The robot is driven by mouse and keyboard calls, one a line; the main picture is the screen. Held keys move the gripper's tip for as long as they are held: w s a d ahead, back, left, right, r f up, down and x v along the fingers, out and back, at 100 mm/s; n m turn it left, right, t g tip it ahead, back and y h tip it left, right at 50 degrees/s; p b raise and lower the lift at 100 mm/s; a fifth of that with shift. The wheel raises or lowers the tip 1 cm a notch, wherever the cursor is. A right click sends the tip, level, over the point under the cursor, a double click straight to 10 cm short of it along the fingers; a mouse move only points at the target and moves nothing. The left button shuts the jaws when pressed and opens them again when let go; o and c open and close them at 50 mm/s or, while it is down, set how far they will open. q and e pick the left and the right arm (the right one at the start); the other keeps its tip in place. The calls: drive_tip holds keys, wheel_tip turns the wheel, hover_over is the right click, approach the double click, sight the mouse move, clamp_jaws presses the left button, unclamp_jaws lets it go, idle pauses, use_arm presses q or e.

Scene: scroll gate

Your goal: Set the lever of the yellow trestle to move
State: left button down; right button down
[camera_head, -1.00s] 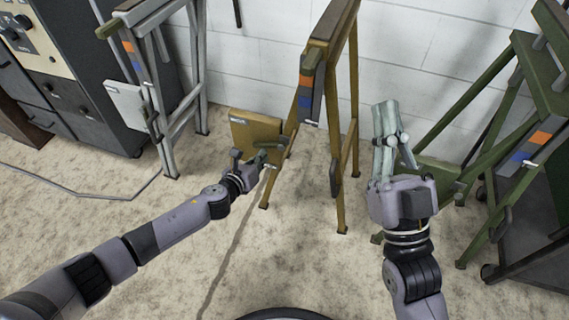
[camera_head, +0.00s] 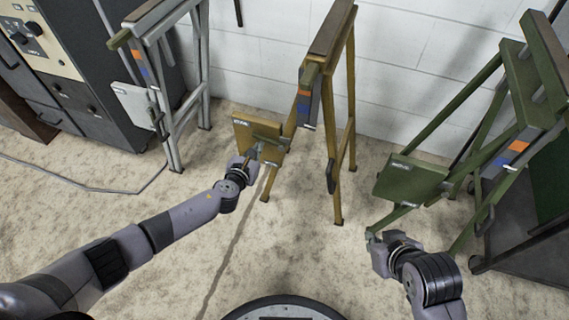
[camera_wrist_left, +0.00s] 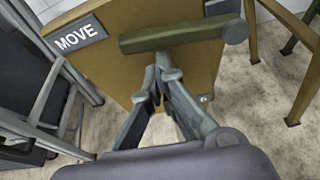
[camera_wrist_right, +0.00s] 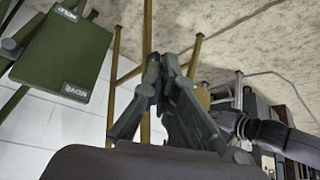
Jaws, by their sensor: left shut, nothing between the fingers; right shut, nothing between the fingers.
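The yellow trestle (camera_head: 351,130) stands in the middle of the head view. Its yellow plate (camera_head: 243,138) is on the left, with a small label near the top. In the left wrist view the plate (camera_wrist_left: 125,80) has a MOVE label (camera_wrist_left: 76,39) at the upper left. An olive bar-shaped lever (camera_wrist_left: 170,37) crosses it, with a round end at the right. My left gripper (camera_head: 264,147) is shut and empty, its fingertips (camera_wrist_left: 160,70) just below the lever; contact cannot be told. My right gripper (camera_head: 374,234) is shut and empty, low in front of the green trestle.
The green trestle (camera_head: 485,155) with its own plate (camera_head: 405,182) stands at the right, near my right gripper. A grey trestle (camera_head: 205,65) and a dark cabinet (camera_head: 95,110) are at the left. A white block wall is behind. The front floor is clear.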

use_arm(q)
drive_tip(key=shift+r+m+y+p, duration=0.3)
drive_tip(key=shift+r+m+p, duration=0.1)
drive_tip(key=shift+p, duration=0.1)
use_arm(e)
drive_tip(key=s+g, duration=0.1)
drive_tip(key=s+d+g, duration=0.1)
drive_tip(key=s, duration=0.1)
drive_tip(key=s+f, duration=0.1)
drive_tip(key=s, duration=0.1)
drive_tip(key=shift+s+d+g+h, duration=0.25)
drive_tip(key=shift+d+g+h, duration=0.05)
drive_tip(key=shift+g, duration=0.1)
use_arm(q)
drive_tip(key=shift+a, duration=0.1)
